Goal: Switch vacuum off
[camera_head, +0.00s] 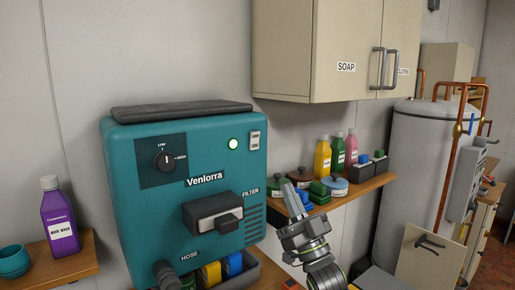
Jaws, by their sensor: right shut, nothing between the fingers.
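The teal wall vacuum (150,225), marked Venlorra, fills the left middle of the head view. Its front carries a black dial (164,160) with LOW and HIGH marks, a small round light (233,144) that shows pale green, and a white rocker switch (254,140) at the upper right. Which way the rocker is tipped is too small to tell. My right gripper (292,198) is shut and empty, pointing up, below and to the right of the switch and apart from the vacuum. My left gripper is not in view.
A wooden shelf (372,187) with bottles and tins stands right of the vacuum, behind my right gripper. A beige cupboard (290,50) hangs above it. A filter drawer (212,213) juts from the vacuum's front. A purple bottle (60,220) stands at left.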

